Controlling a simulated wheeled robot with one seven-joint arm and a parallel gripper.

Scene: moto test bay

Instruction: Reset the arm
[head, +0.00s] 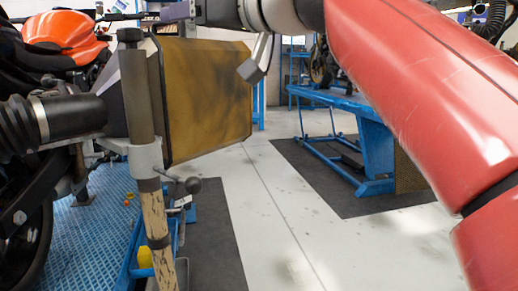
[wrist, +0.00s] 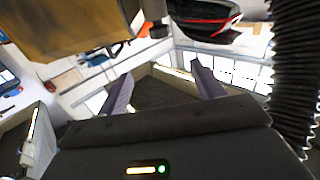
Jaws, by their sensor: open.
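My gripper (wrist: 163,88) shows in the wrist view with its two purple-grey fingers spread apart. Nothing is visible between the fingers. In the head view my red arm crosses the upper right, and its wrist end reaches left along the top edge. A purple finger of my gripper (head: 176,12) shows there, above the brown radiator-like panel (head: 207,95) on the motorcycle. The panel (wrist: 65,27) also fills the upper left of the wrist view. I cannot tell the exact gap between gripper and panel.
An orange-red motorcycle (head: 66,32) stands at left on a blue platform (head: 95,240). A post with a clamp (head: 145,158) stands before the panel. A black corrugated hose (wrist: 294,70) is close at right in the wrist view. A blue bench (head: 375,145) stands behind; the middle floor is clear.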

